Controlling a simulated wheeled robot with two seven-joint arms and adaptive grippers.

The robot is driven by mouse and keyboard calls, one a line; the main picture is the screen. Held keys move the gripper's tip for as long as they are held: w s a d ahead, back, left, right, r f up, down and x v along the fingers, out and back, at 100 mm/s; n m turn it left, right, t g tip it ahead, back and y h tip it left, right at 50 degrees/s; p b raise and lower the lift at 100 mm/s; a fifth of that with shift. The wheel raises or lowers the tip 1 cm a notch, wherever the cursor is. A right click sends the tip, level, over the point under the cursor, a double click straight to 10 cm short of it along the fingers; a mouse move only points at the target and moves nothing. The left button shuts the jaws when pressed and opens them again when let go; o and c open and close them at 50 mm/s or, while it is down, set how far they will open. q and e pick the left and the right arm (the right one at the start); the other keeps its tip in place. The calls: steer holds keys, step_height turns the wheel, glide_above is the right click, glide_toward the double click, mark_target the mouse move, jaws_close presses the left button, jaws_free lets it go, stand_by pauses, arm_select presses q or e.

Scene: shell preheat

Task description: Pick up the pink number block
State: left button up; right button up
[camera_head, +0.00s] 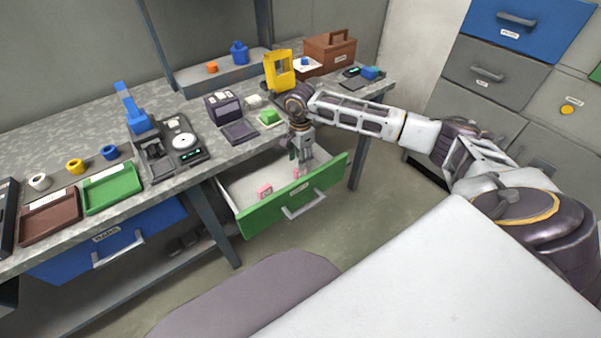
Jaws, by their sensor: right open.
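An open drawer with a green front (292,200) sticks out from under the workbench. A pink block (265,190) lies on its pale floor, left of the middle. A second small pink thing (296,174) shows below my right gripper; I cannot make out a number on either. My right gripper (301,166) points down over the drawer, its fingers apart. It looks above or beside the second pink thing and partly hides that area; I cannot tell whether they touch. My left gripper is not in view.
The workbench (60,147) carries a green tray (113,188), a brown tray (52,211), a scale (184,141), a yellow frame (279,72) and a brown toolbox (331,51). A blue drawer (108,240) sits below at left. Grey cabinets stand at right.

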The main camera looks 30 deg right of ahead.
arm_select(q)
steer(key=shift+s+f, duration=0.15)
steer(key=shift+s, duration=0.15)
arm_select(e)
steer(key=shift+s+f, duration=0.1)
steer(key=shift+f, duration=0.3)
steer(key=f, duration=0.3)
steer(key=shift+s+a+f+b, duration=0.15)
steer(key=shift+s+f+b, duration=0.1)
steer(key=shift+b, duration=0.1)
steer(key=shift+f, duration=0.45)
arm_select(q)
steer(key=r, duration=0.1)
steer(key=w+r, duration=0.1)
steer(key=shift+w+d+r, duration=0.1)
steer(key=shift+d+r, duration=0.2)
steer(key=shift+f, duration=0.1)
arm_select(e)
steer(key=shift+c, duration=0.4)
jaws_close()
